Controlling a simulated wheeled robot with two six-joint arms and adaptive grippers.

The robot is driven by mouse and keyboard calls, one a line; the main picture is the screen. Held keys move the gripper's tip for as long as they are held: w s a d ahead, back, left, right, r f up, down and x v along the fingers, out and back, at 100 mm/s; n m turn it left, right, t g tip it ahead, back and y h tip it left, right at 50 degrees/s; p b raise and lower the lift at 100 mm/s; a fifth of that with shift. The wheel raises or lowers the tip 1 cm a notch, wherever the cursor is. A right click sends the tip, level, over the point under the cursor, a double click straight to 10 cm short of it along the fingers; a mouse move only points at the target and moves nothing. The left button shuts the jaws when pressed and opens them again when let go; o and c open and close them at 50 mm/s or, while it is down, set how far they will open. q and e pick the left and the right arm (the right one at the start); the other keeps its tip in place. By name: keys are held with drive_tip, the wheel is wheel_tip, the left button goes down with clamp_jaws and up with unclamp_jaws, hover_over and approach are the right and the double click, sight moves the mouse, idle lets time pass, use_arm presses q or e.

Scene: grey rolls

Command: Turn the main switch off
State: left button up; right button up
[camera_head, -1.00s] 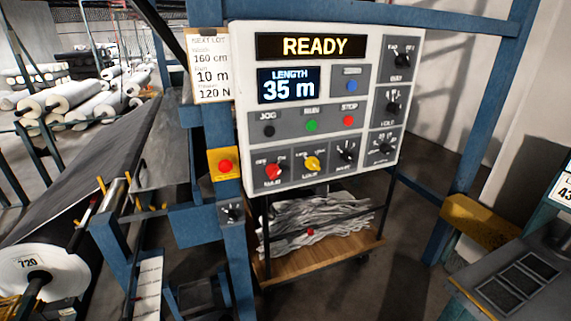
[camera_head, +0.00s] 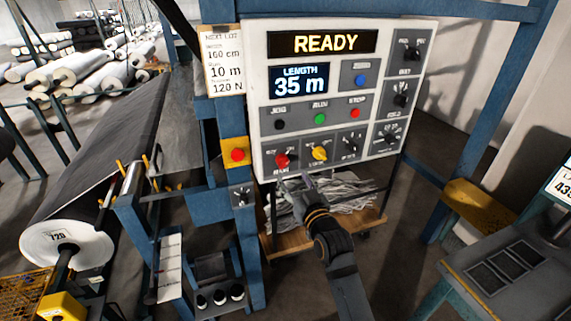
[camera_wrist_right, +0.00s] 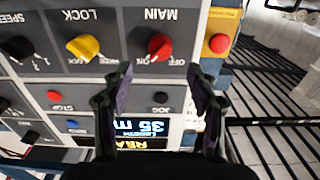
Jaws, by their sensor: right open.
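The main switch is a red rotary knob (camera_head: 282,160) at the lower left of the white control panel (camera_head: 258,100). In the right wrist view, which is upside down, the red knob (camera_wrist_right: 160,46) sits under the label MAIN, with ON and OFF marked beside it. My right gripper (camera_head: 305,180) is just below the panel's lower edge, near the red knob. In the right wrist view its two fingers (camera_wrist_right: 161,85) are apart, with the knob beyond the gap between them. Nothing is between the fingers. My left gripper is not in view.
A yellow lock knob (camera_head: 319,153) is right of the red one. A red button on a yellow box (camera_head: 236,153) is on the blue post to the left. A wooden cart (camera_head: 283,242) with crumpled grey fabric stands below the panel. The display reads READY.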

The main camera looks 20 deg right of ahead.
sight(285, 166)
drive_tip(key=w+p, duration=0.1)
drive_tip(key=w, duration=0.6)
drive_tip(key=shift+w+a+p, duration=0.1)
drive_tip(key=shift+w+p, duration=0.2)
drive_tip(key=shift+p, duration=0.1)
drive_tip(key=shift+c, duration=0.5)
drive_tip(key=c, duration=1.1)
